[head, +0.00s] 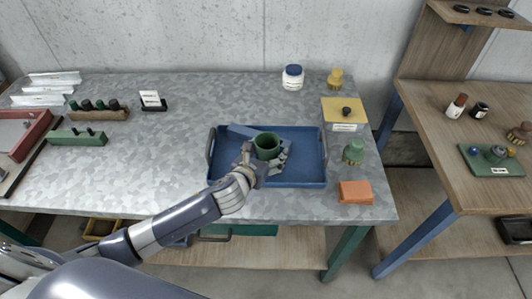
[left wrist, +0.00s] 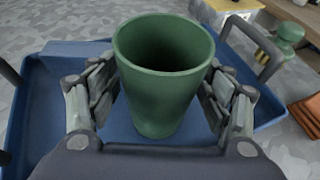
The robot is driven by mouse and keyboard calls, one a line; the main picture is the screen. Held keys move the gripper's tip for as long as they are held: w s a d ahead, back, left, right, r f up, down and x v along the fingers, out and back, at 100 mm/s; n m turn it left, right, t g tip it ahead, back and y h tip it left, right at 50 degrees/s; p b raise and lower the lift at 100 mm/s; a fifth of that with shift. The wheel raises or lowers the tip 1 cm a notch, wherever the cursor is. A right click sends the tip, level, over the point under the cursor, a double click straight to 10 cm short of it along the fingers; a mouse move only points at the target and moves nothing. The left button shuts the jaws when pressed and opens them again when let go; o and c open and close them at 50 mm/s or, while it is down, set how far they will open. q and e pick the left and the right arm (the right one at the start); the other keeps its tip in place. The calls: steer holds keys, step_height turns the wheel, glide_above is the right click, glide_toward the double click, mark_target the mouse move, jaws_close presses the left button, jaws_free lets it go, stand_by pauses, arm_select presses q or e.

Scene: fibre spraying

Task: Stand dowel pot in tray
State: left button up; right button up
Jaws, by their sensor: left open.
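The green dowel pot (head: 267,147) stands upright in the blue tray (head: 308,172), near its middle. The pot also fills the centre of the left wrist view (left wrist: 162,85), its open top toward the camera and empty as far as I can see. My left gripper (head: 265,160) is open, with one finger on each side of the pot. In the left wrist view the fingers of the left gripper (left wrist: 163,105) show small gaps to the pot's wall. The pot's base is partly hidden by its own wall. My right gripper is not in view.
A green knobbed piece (head: 353,151) and an orange block (head: 355,191) sit right of the tray. A yellow box (head: 345,111) and a white jar (head: 292,77) are behind. The tray has raised handles.

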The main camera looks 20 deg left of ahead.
arm_select(q)
steer(key=shift+r, duration=0.2)
steer(key=b+v, duration=0.1)
steer(key=v, duration=1.1)
steer(key=shift+f, duration=0.1)
